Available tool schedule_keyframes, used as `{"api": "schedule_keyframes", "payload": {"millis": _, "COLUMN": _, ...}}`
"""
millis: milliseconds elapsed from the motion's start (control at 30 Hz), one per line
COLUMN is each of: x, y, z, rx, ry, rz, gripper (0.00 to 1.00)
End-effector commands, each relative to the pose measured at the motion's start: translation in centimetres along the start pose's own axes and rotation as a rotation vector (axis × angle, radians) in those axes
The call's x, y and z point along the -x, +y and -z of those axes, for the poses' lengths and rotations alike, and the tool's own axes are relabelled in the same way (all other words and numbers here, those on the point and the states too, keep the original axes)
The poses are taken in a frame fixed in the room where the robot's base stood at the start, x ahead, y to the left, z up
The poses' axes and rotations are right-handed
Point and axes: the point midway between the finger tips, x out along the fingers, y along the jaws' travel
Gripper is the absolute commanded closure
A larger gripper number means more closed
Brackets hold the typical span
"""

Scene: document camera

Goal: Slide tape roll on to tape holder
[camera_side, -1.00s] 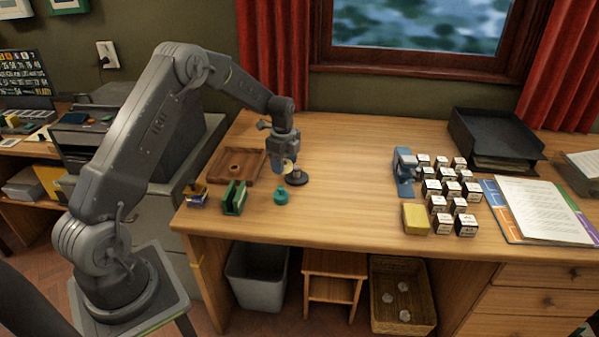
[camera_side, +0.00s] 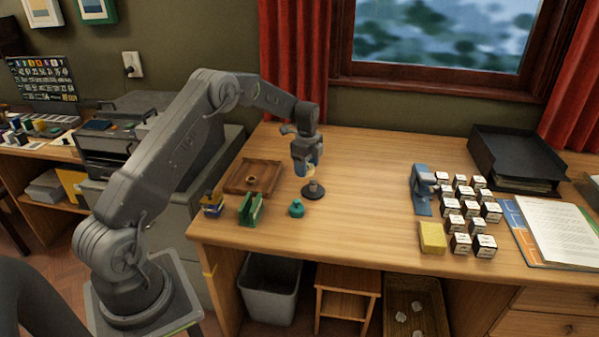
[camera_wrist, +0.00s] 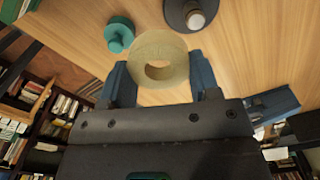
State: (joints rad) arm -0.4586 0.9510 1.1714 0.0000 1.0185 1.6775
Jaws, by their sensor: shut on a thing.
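The tape roll (camera_wrist: 160,45) is a pale yellow ring with an open centre. My gripper (camera_wrist: 160,85) is shut on it, with a blue finger at each side. In the side view my gripper (camera_side: 309,170) hangs above the desk, and little of the roll shows below its fingers. The likely tape holder (camera_side: 313,191) is a round dark base with a short upright post. It stands just below my gripper in the side view. In the wrist view the holder (camera_wrist: 190,14) is beyond the roll, up and right, apart from it in the picture.
A teal knobbed object (camera_side: 296,208) and a green slotted stand (camera_side: 250,209) are near the front edge. A wooden tray (camera_side: 254,177) lies to the left. A blue device (camera_side: 421,190), several small boxes (camera_side: 470,210) and a yellow block (camera_side: 432,238) stand right. The desk between is clear.

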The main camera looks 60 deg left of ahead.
Motion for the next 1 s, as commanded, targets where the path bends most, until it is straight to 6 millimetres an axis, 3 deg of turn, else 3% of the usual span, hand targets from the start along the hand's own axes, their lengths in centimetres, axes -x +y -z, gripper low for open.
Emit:
{"api": "schedule_keyframes", "payload": {"millis": 133, "x": -0.1, "y": -2.5, "z": 0.0, "rx": 0.031, "ry": 0.0, "rz": 0.001, "gripper": 0.55}}
{"api": "schedule_keyframes", "payload": {"millis": 333, "x": 0.0, "y": -4.3, "z": 0.1, "rx": 0.06, "ry": 0.0, "rz": 0.0, "gripper": 0.55}}
{"api": "schedule_keyframes", "payload": {"millis": 1000, "x": -0.3, "y": -4.7, "z": 0.1, "rx": 0.069, "ry": 0.0, "rz": -0.001, "gripper": 0.55}}
